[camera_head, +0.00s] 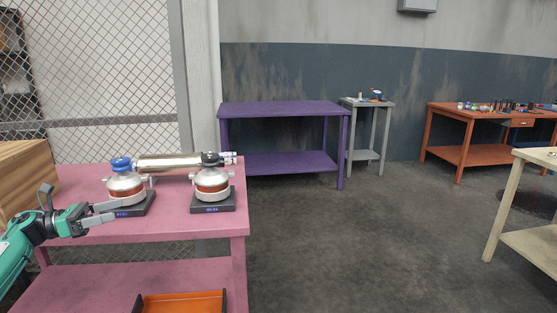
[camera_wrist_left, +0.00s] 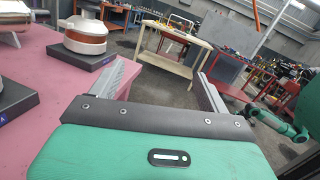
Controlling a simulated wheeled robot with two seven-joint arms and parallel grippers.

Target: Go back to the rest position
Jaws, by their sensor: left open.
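My left gripper (camera_head: 114,211) reaches in from the left over the pink table (camera_head: 180,228), open, its fingers close in front of the blue-topped unit. Whether they touch it I cannot tell. In the left wrist view the two grey fingers (camera_wrist_left: 160,82) stand apart with nothing between them. The blue-topped unit (camera_head: 126,184) and the black-topped unit (camera_head: 212,182) each sit upright on a black base. Part of my right arm, green, seems to show at the right of the left wrist view (camera_wrist_left: 285,128); its jaw state is unclear.
A silver cylinder (camera_head: 178,163) lies behind the units. A wooden box (camera_head: 28,170) stands at the left. An orange tray (camera_head: 182,302) is on the lower shelf. A purple table (camera_head: 283,108), an orange workbench (camera_head: 472,115) and a pale table (camera_head: 538,156) stand beyond open floor.

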